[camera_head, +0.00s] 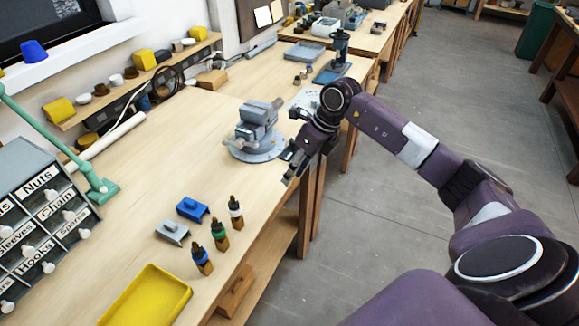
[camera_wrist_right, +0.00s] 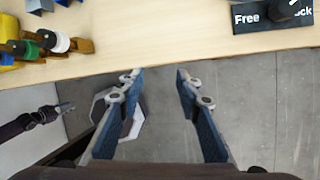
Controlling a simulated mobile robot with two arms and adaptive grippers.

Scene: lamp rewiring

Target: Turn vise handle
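The grey-blue vise (camera_head: 257,130) stands on a round base on the workbench, left of my right gripper. I cannot clearly make out its handle. My right gripper (camera_head: 289,176) hangs at the bench's front edge, apart from the vise. In the right wrist view, its two fingers (camera_wrist_right: 157,78) are spread with nothing between them, and bare floor shows beyond. The vise body is not in that view. My left gripper is not in the head view; a dark arm end (camera_wrist_right: 60,108) at the left of the wrist view may be it, too small to read.
A black plate marked "Free" and partly hidden "Lock" (camera_wrist_right: 262,18) lies near the bench edge. Several dropper bottles (camera_head: 219,234), a blue block (camera_head: 192,208), a grey block (camera_head: 172,231) and a yellow tray (camera_head: 150,297) are nearer. A labelled drawer cabinet (camera_head: 45,205) stands left.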

